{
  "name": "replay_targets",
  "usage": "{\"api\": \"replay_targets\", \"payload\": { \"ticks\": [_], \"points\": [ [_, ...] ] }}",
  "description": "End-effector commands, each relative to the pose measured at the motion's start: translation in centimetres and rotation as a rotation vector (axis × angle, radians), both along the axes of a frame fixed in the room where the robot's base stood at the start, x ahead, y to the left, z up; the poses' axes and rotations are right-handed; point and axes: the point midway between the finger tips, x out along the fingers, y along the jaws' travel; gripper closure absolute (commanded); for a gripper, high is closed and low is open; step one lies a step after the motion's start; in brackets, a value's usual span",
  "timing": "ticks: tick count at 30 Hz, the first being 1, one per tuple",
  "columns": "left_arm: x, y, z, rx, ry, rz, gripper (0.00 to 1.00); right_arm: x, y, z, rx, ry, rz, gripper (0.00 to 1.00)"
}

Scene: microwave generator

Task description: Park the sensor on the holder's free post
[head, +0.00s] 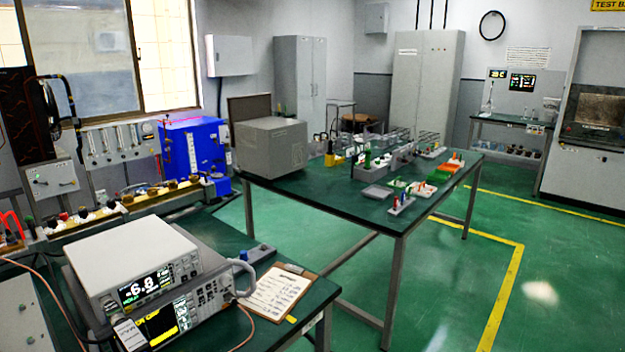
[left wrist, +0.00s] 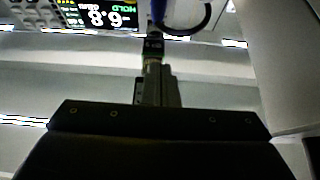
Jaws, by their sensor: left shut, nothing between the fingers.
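In the left wrist view my left gripper (left wrist: 153,50) is shut, with its fingers together and nothing seen between them. I cannot make it out in the head view. Above its tips a curved blue and black part (left wrist: 182,14) shows, cut off by the top edge; I cannot tell whether this is the sensor. A meter display (left wrist: 100,14) shows upside down at the upper left. In the head view a small grey-blue block (head: 259,254) with a knob stands on the near bench; I cannot tell whether it is the holder. No free post can be made out.
A white meter (head: 140,265) reading 6.8 sits on another instrument (head: 205,300) on the near bench. A grey loop (head: 247,279) curves beside them, close to a clipboard (head: 275,293). A farther green table (head: 330,185) carries a grey box (head: 270,145) and several small racks.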

Motion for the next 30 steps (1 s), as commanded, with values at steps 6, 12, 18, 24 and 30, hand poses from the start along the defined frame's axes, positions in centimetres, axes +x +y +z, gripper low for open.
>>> {"api": "replay_targets", "payload": {
  "ticks": [6,12,18,24,30],
  "points": [
    [0.88,1.07,0.13,0.001,0.000,0.001,1.00,0.00,0.02,0.25,0.000,0.000,0.000,1.00],
    [0.96,1.20,0.08,0.001,-0.001,0.002,1.00,0.01,0.02,0.24,0.000,0.000,0.000,1.00],
    [0.95,1.17,0.10,0.000,-0.001,0.002,1.00,0.00,0.01,0.25,0.000,0.000,0.000,1.00],
    [0.99,1.14,0.25,0.000,-0.001,0.002,1.00,0.00,0.00,0.44,0.000,0.000,0.000,1.00],
    [1.03,1.10,0.44,-0.001,-0.001,0.002,1.00,0.00,-0.02,0.70,0.000,0.000,0.000,1.00]
  ]
}}
